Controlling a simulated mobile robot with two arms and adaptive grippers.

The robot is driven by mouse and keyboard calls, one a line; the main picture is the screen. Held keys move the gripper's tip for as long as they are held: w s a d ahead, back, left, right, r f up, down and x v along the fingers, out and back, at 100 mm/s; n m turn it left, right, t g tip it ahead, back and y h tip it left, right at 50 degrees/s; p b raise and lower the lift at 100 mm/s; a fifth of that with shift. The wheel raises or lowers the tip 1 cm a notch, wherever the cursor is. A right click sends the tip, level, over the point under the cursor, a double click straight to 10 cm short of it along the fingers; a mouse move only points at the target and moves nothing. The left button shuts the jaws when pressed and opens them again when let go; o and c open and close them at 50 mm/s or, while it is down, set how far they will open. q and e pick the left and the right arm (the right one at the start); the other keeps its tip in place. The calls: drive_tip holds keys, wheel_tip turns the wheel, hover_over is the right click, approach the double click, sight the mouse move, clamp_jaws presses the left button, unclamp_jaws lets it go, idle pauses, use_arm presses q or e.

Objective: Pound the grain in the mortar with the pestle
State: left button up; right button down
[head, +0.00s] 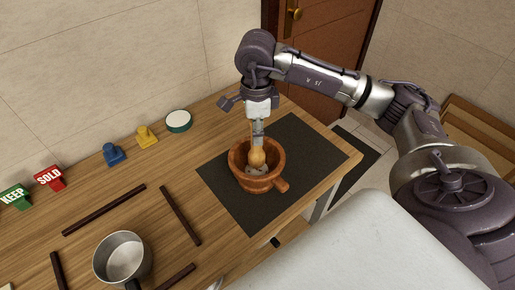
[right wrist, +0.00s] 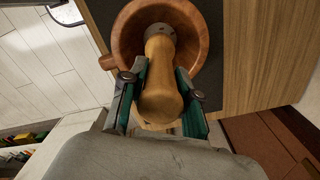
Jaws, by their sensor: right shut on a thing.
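The brown wooden mortar (head: 244,180) stands on a dark mat (head: 291,142) on the wooden counter, with a short handle at its lower right. Pale grey stuff (head: 254,168) shows in its bowl. My right gripper (head: 257,140) is above the mortar, pointing down, and is shut on the wooden pestle (head: 257,157). The pestle's lower end is inside the bowl. In the right wrist view the pestle (right wrist: 161,83) lies between the two fingers (right wrist: 160,95), and the mortar (right wrist: 124,42) is beyond it. My left gripper is not in view.
A metal pot (head: 122,258) and several dark strips (head: 180,215) lie on the counter at left. Red (head: 49,178) and green (head: 15,197) signs, blue (head: 114,154) and yellow (head: 147,136) blocks and a round white-topped thing (head: 178,121) line the wall side. The mat around the mortar is clear.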

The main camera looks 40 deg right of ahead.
wheel_tip(320, 180, down, 4)
drive_tip(key=b, duration=0.4)
drive_tip(key=shift+r+p, duration=1.25)
drive_tip(key=shift+r, duration=0.8)
drive_tip(key=shift+f, duration=0.2)
